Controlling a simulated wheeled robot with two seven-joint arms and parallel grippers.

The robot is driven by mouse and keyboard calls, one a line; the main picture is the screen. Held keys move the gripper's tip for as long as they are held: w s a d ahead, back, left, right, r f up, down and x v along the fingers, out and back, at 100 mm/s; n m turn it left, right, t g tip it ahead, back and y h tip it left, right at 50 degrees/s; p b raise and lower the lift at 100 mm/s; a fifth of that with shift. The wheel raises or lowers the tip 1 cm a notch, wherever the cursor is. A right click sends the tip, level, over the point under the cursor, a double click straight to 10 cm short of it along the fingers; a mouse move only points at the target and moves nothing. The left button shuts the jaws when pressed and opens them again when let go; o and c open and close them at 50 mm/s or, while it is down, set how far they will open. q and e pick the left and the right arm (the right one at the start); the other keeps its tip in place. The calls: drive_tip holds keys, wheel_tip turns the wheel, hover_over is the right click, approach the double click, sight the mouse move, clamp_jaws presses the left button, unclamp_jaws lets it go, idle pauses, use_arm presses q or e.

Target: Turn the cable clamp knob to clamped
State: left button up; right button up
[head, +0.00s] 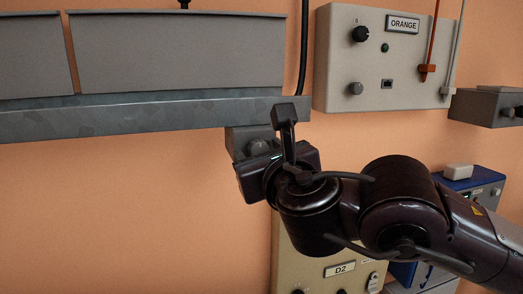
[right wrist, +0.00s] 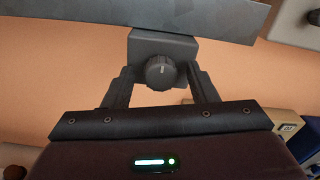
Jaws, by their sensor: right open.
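The cable clamp knob (head: 258,147) is dark, round and ridged, on the front of a small grey block (head: 236,138) under the metal rail. In the right wrist view the knob (right wrist: 160,72) has a pale pointer line standing nearly upright. My right gripper (head: 273,136) is open in front of the block. In the wrist view its fingers (right wrist: 163,80) stand on either side of the knob, with a gap on each side; neither visibly grips it. In the head view the gripper partly covers the block. My left gripper is not in view.
A metal rail (head: 150,116) with grey covers runs above the block. A beige panel labelled ORANGE (head: 340,75), with knobs and cables, is at upper right. A panel labelled D2 (head: 330,275) and a blue box (head: 470,180) are below and right. The wall at lower left is clear.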

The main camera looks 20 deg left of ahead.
drive_tip(key=c, duration=1)
drive_tip(key=shift+o, duration=0.2)
drive_tip(key=m+b, duration=0.5)
drive_tip(key=m, duration=1.2)
drive_tip(key=shift+m+b, duration=0.35)
drive_tip(key=shift+m, duration=0.05)
